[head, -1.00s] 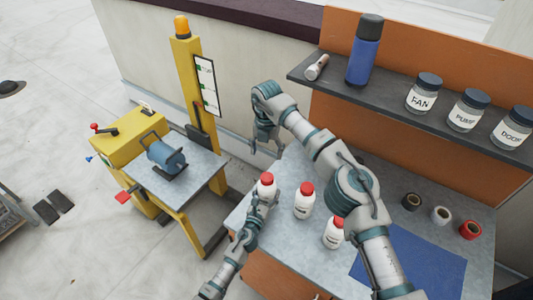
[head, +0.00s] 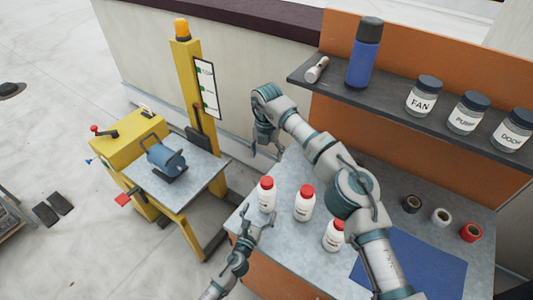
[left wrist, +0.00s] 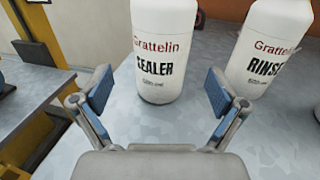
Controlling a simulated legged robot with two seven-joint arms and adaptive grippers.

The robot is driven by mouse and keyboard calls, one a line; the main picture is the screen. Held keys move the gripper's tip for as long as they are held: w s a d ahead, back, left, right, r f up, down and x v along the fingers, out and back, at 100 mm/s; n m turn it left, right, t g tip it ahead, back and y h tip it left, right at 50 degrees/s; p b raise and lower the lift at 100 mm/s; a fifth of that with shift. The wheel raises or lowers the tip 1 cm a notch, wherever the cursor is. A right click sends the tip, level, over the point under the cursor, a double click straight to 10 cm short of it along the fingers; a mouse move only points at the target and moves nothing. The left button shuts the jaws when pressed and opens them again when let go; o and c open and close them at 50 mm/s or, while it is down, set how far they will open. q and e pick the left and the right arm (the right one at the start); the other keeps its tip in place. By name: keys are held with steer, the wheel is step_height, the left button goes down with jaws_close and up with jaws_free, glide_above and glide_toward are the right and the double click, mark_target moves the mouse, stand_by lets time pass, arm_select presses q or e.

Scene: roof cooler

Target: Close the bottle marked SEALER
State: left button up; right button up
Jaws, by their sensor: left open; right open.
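The bottle marked SEALER (head: 267,199) is white and stands upright at the left edge of the grey table, with a red cap (head: 267,182) on top. I cannot tell how tight the cap is. In the left wrist view the SEALER bottle (left wrist: 163,60) shows its label, and its top is out of frame. My left gripper (head: 258,214) is open and empty, just in front of the bottle; its fingers (left wrist: 158,92) are spread on either side of the label, apart from it. My right gripper (head: 265,145) hangs open and empty behind the bottle, above it.
The RINSE bottle (left wrist: 265,50) stands right of SEALER, red-capped in the head view (head: 304,204). A third red-capped bottle (head: 333,238) is beside my right arm. Tape rolls (head: 441,216) and a blue mat (head: 425,265) lie at right. A shelf (head: 400,108) holds jars.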

arm_select(q)
steer(key=v, duration=0.4)
steer(key=shift+s+a, duration=0.1)
steer(key=shift+s, duration=0.1)
steer(key=shift+s, duration=0.1)
stand_by(0.3)
